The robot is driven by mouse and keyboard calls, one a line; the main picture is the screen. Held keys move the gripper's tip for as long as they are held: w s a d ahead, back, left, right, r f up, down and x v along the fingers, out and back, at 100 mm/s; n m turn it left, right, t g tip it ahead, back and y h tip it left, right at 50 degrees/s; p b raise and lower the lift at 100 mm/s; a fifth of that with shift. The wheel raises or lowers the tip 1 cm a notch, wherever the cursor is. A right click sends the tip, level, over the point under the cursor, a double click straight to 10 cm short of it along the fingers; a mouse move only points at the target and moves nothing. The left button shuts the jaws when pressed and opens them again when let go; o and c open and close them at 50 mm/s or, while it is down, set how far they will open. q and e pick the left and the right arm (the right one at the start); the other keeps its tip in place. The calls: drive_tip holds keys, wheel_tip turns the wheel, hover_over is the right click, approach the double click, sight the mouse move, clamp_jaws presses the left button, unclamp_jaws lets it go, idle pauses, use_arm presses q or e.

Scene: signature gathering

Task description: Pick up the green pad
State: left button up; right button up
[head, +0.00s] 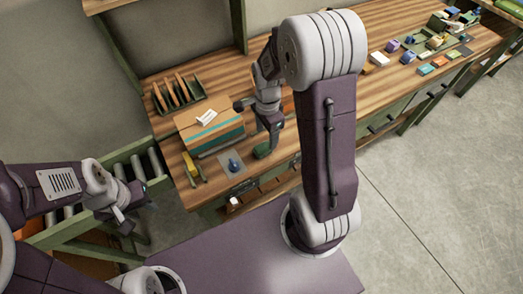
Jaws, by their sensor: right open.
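A small dark green item (262,151), which looks like the green pad, lies near the front edge of the wooden workbench. My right gripper (273,141) points down just above and beside it, with the jaws open. The gripper partly hides the item, and I cannot tell whether a finger touches it. My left gripper (122,214) hangs at the left, away from the bench top, beside a roller rack. Its fingers are too small to tell whether they are open.
A cardboard box (212,132) with papers on top stands left of my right gripper. A grey mat (231,164) with a blue item and a yellow tool (189,165) lie in front. A divided rack (178,95) stands behind. Several small coloured items lie at the bench's far right.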

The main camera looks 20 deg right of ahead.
sight(265, 146)
drive_tip(key=shift+s+a+f, duration=0.15)
drive_tip(key=shift+a+f, duration=0.15)
drive_tip(key=shift+f, duration=0.25)
drive_tip(key=shift+a+f, duration=0.2)
drive_tip(key=shift+a, duration=0.25)
drive_tip(key=f, duration=0.2)
drive_tip(key=d+f, duration=0.1)
drive_tip(key=f, duration=0.1)
drive_tip(key=shift+s+d+f, duration=0.1)
drive_tip(key=shift+d+f, duration=0.05)
drive_tip(key=shift+f, duration=0.5)
drive_tip(key=shift+a, duration=0.2)
drive_tip(key=shift+c, duration=0.6)
clamp_jaws()
use_arm(q)
drive_tip(key=shift+a, duration=0.55)
use_arm(e)
drive_tip(key=shift+r, duration=0.2)
